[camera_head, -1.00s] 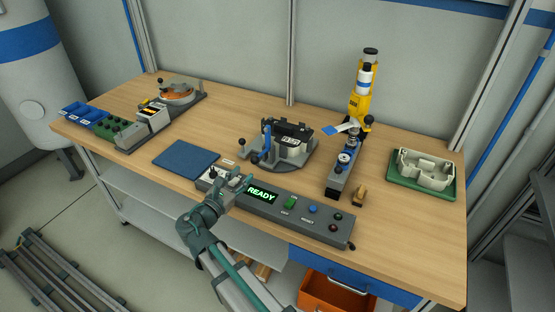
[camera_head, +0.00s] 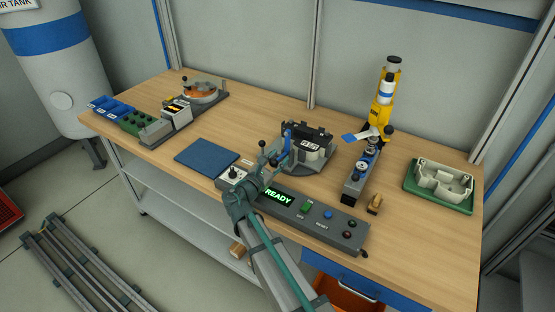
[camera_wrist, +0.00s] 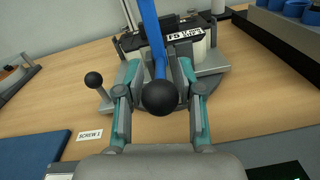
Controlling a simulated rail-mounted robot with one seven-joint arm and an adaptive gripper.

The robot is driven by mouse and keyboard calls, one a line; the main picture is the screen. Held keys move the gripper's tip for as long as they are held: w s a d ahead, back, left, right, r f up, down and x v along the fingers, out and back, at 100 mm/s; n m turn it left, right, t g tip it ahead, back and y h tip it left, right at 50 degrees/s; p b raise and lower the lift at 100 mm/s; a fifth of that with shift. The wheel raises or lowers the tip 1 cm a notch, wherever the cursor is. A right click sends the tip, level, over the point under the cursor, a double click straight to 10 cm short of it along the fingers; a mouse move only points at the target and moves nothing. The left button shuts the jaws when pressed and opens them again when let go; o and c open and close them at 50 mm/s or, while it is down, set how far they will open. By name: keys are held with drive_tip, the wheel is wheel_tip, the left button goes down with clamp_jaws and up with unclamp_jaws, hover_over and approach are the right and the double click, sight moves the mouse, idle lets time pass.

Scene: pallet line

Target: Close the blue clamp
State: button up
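The blue clamp (camera_head: 288,135) is a blue lever on the grey fixture, standing up steeply in the head view. In the wrist view the blue lever (camera_wrist: 149,22) runs down the middle of the picture, with a black ball (camera_wrist: 159,97) low in front of it. My gripper (camera_head: 268,160) is at the near left side of the fixture. In the wrist view its two fingers are spread, one on each side of the lever and ball, with gaps to both. I cannot tell how deep the lever lies between the fingers.
The fixture holds a black-and-white labelled part (camera_head: 312,138). A second black-knobbed lever (camera_wrist: 94,80) stands left of my fingers. The control panel (camera_head: 335,227) reading READY lies below my wrist. A blue mat (camera_head: 207,157) is to the left, a yellow press (camera_head: 384,100) to the right.

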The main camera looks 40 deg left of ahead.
clamp_jaws()
drive_tip(key=shift+r, duration=0.1)
idle(0.3)
